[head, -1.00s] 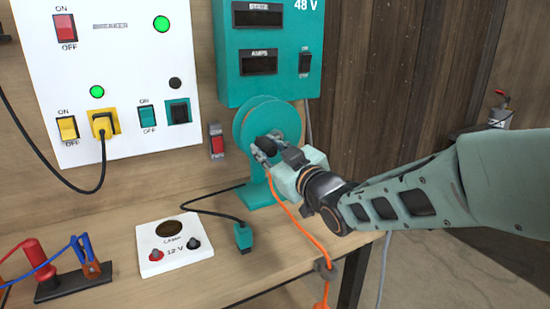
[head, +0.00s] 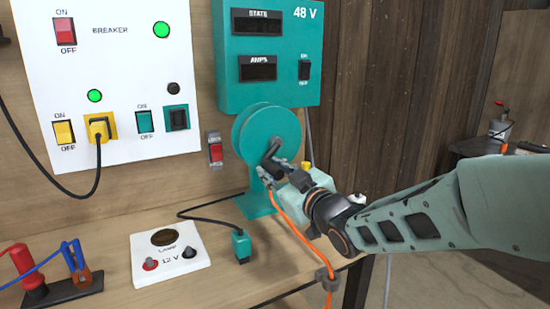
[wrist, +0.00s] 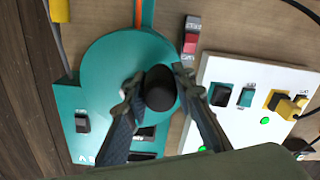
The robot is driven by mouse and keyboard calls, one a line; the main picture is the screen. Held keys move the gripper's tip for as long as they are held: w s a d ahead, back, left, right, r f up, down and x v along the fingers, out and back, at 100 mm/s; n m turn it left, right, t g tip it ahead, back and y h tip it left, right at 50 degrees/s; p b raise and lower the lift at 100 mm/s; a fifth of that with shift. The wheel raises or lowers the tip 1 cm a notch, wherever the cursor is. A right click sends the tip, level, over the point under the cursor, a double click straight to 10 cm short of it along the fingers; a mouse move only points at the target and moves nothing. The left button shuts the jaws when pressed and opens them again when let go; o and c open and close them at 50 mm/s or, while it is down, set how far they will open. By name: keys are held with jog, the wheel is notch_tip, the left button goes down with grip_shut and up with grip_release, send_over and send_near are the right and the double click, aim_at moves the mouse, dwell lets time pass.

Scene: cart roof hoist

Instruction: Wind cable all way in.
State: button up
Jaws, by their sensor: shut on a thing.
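The teal cable reel (head: 250,128) stands on the bench on a teal foot. Its dark crank points downward from the hub, ending in a black knob (wrist: 160,90). My gripper (head: 268,178) is shut on this knob in front of the reel; the wrist view shows one finger on each side of it. The fingers hide part of the crank in the head view. The orange cable (head: 292,227) runs from the reel down across the bench through a grey guide (head: 324,274) at the front edge, and continues below. Its far end is out of view.
A red rocker switch (head: 215,152) is on the wall left of the reel. A teal plug (head: 242,246) on a black lead and a white lamp box (head: 170,253) lie on the bench. The white breaker panel (head: 110,130) and teal 48 V box (head: 270,80) are behind.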

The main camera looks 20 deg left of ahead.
jog(key=w+d, duration=0.2)
jog(key=shift+w+t, duration=0.3)
jog(key=shift+w, duration=0.05)
jog(key=shift+w+d, duration=0.1)
jog(key=shift+w, duration=0.05)
jog(key=shift+a, duration=0.2)
jog(key=shift+w+d+r, duration=0.15)
jog(key=shift+d+r, duration=0.1)
jog(key=shift+d, duration=0.05)
jog(key=shift+w+d+p, duration=0.55)
jog(key=shift+w+p, duration=0.05)
jog(key=shift+w, duration=0.1)
jog(key=shift+s+a+f, duration=0.1)
jog(key=o, duration=1)
jog(key=shift+s, duration=0.25)
jog(key=o, duration=0.5)
jog(key=shift+w+f, duration=0.15)
jog(key=shift+f, duration=0.1)
